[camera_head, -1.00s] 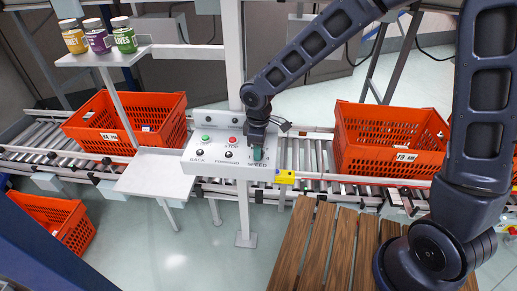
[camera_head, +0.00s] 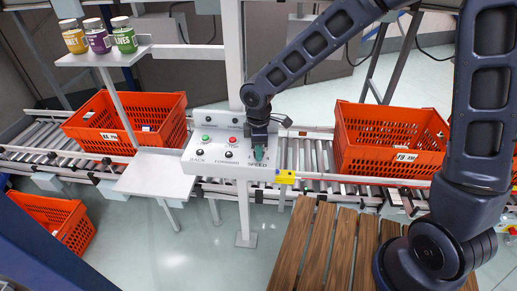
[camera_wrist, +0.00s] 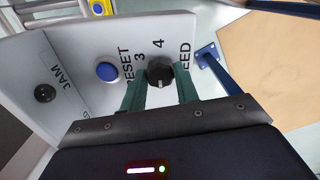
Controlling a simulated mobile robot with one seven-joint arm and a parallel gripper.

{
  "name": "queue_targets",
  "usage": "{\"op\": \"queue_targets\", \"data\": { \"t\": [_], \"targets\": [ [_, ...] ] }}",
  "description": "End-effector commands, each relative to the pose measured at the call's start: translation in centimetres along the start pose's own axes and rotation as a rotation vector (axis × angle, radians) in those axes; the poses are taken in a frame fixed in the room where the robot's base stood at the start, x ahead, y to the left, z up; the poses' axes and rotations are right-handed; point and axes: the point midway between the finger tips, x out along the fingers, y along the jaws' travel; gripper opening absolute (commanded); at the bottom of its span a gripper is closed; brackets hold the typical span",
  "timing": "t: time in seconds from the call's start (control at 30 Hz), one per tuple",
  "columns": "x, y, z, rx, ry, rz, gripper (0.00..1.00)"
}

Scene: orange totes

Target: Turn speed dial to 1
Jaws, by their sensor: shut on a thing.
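The speed dial (camera_wrist: 160,71) is a black round knob on a light control panel, with the numbers 3 and 4 and part of the word SPEED printed around it in the wrist view. My gripper (camera_wrist: 160,86) has its green fingers on either side of the knob and is shut on it. The dial's pointer mark is not clear. In the head view my gripper (camera_head: 259,153) is at the right end of the panel (camera_head: 214,166) and hides the dial.
A blue button (camera_wrist: 107,71) and a black knob (camera_wrist: 44,92) sit beside the dial. Green (camera_head: 206,138) and red (camera_head: 232,140) buttons are on the panel's left part. Orange totes (camera_head: 118,118) (camera_head: 385,140) stand on the roller conveyor. A jar shelf (camera_head: 100,57) is at upper left.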

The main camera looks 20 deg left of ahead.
Motion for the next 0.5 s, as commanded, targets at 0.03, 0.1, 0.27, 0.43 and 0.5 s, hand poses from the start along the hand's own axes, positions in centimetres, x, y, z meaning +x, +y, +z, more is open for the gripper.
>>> {"op": "queue_targets", "data": {
  "t": [0.03, 0.1, 0.27, 0.43, 0.5],
  "targets": [
    [-0.02, 0.02, -0.02, 0.000, 0.000, 0.001, 0.36],
    [-0.02, 0.02, -0.01, 0.000, 0.000, 0.001, 0.50],
    [-0.01, 0.01, 0.00, 0.000, 0.000, 0.000, 0.52],
    [-0.15, 0.02, 0.00, 0.001, 0.000, 0.001, 0.52],
    [-0.55, 0.06, 0.02, 0.002, 0.000, 0.001, 0.52]
  ]
}}
